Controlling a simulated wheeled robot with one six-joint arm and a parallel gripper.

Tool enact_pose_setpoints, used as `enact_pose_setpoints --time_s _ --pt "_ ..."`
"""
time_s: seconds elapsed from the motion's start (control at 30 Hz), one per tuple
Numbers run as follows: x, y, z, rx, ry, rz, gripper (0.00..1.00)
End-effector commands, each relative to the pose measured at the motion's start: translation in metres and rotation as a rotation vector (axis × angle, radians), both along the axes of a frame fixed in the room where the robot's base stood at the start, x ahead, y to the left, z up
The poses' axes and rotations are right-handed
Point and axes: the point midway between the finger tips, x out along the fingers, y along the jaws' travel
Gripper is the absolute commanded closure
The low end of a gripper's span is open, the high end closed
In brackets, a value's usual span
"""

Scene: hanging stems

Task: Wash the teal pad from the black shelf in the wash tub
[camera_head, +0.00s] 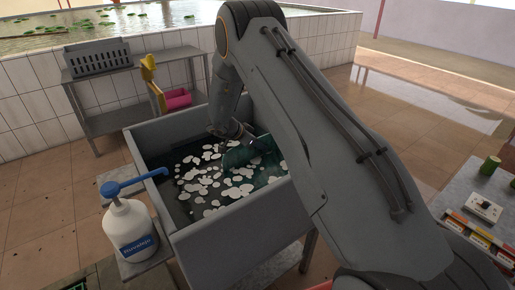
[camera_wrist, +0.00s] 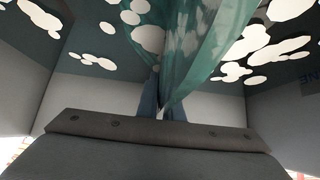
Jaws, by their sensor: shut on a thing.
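The wash tub (camera_head: 232,222) is a grey basin with dark water and white foam patches floating in it. My gripper (camera_head: 262,143) is down inside the tub, partly hidden by my arm. It is shut on the teal pad (camera_head: 238,157), which looks like a thin, draped sheet among the foam patches. In the wrist view, the teal pad (camera_wrist: 205,45) is gathered into folds between the jaws of my gripper (camera_wrist: 163,104) and spreads out beyond them. How much of the pad is under the water I cannot tell.
A white pump bottle (camera_head: 130,228) with a blue spout stands beside the tub's left side. A dark grey stand (camera_head: 110,122) with a crate (camera_head: 97,58) stands behind, near a yellow and pink object (camera_head: 177,98). A side table (camera_head: 464,190) with small items is at right.

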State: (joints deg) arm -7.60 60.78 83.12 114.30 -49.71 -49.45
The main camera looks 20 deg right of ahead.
Motion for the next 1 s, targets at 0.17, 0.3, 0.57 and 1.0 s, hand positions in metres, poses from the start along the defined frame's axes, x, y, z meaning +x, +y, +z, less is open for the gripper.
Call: enact_pose_setpoints --time_s 0.17,0.3,0.57,1.0 --pt "-0.007 0.021 0.000 -0.001 0.002 0.002 1.00" --pt "-0.012 0.036 0.000 -0.001 0.003 0.003 1.00" --pt "-0.020 0.061 0.000 0.000 0.001 0.001 1.00" --pt "-0.011 0.033 -0.001 0.000 0.001 -0.001 1.00"
